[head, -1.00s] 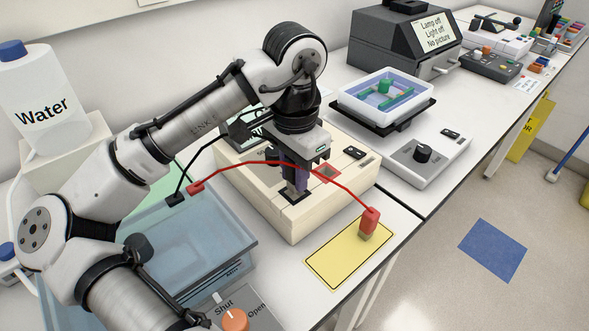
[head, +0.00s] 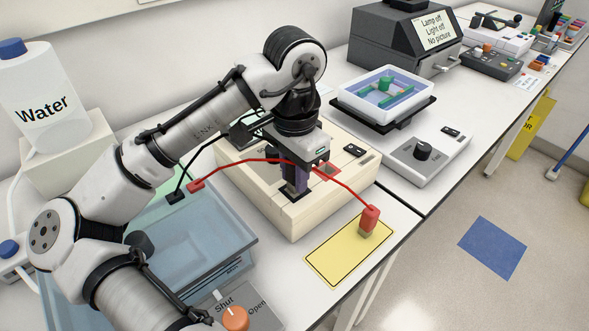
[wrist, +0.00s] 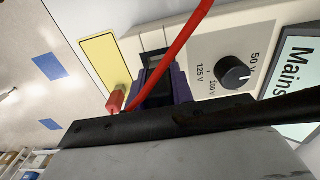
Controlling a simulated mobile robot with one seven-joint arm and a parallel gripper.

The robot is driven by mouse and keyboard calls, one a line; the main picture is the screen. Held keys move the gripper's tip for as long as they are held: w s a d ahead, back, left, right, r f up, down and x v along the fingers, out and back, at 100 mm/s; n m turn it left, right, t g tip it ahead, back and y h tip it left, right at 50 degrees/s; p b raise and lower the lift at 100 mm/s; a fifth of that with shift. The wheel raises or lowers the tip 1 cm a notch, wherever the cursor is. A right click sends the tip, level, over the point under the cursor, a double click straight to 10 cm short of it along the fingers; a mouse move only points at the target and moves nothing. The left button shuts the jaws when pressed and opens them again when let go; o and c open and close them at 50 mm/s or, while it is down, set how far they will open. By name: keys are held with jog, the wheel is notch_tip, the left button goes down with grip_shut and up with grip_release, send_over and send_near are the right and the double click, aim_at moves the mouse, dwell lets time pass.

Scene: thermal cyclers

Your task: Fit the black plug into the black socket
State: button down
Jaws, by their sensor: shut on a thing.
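My gripper (head: 296,188) points down over the cream power supply (head: 262,190), its purple fingers shut and their tips at the black socket (head: 290,196) on its top. The black plug is mostly hidden between the fingers. A dark part (wrist: 151,78) shows between the purple fingers in the wrist view. The black lead (head: 205,152) runs from the gripper to a black connector (head: 177,197) at the clear tank. I cannot tell whether the plug is in the socket or just above it.
The red socket (head: 327,171) is empty. A clear blue tank (head: 190,245) stands left. The dial (wrist: 234,73) shows in the wrist view.

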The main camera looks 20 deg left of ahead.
jog(key=shift+f+b, duration=0.4)
jog(key=shift+f, duration=0.45)
